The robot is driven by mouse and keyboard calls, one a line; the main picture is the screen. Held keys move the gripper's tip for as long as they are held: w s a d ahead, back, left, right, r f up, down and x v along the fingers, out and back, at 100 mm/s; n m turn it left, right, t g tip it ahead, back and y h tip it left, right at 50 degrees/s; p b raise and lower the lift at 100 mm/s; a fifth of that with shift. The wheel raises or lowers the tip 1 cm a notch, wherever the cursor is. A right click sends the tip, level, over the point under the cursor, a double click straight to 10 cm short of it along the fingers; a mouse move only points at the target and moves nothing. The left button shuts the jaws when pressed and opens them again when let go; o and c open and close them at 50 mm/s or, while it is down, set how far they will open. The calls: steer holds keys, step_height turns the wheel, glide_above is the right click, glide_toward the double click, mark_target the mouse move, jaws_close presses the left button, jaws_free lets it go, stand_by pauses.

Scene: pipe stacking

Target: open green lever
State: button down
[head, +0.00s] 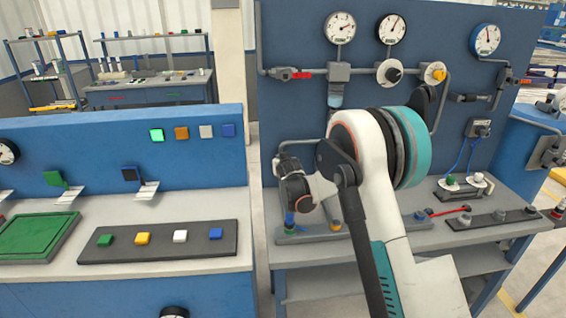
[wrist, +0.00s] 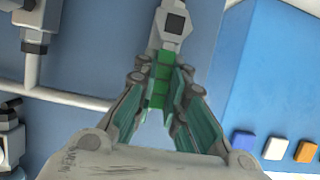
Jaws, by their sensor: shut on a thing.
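In the wrist view the green lever (wrist: 159,88) hangs from a grey valve body (wrist: 174,22) near the top centre. My gripper (wrist: 160,80) has its two fingers closed on either side of the lever, gripping it. The lever's upper part shows between the fingertips, and some of its edges are covered by them. In the head view my arm blocks the sight of the fingers and of the green lever, at the blue panel (head: 300,110).
A pipe with a red lever (head: 301,75) runs at the upper left of the panel. Gauges (head: 340,27) and a yellow knob (head: 435,73) sit higher up. A bench with a black strip of colored buttons (head: 160,240) stands at left.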

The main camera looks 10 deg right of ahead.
stand_by(0.3)
steer(key=c, duration=1.6)
jaws_free()
steer(key=shift+f, duration=0.1)
steer(key=shift+s, duration=0.1)
steer(key=v, duration=1.2)
